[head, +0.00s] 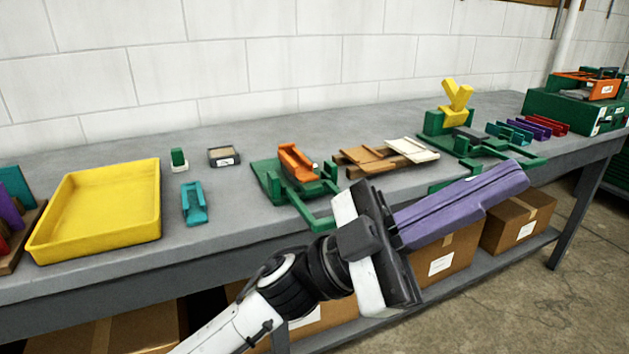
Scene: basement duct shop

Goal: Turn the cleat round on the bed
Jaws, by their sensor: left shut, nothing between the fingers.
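An orange channel-shaped piece, which looks like the cleat (297,161), sits tilted on a green fixture, which looks like the bed (264,177), near the table's middle. My left gripper (522,174) reaches in from the bottom, in front of the table edge. Its long purple fingers are shut together with nothing between them, and they point right, away from the orange piece. The fingers cover part of a second green fixture's front. My right gripper is not in view.
A yellow tray (152,242), a teal piece (194,204) and small blocks stand left. Brown and cream boards (377,161) lie mid-table. The second green fixture (523,150) holds a yellow Y-shaped piece (458,95). Teal, purple and red channels and green cases (562,108) stand right.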

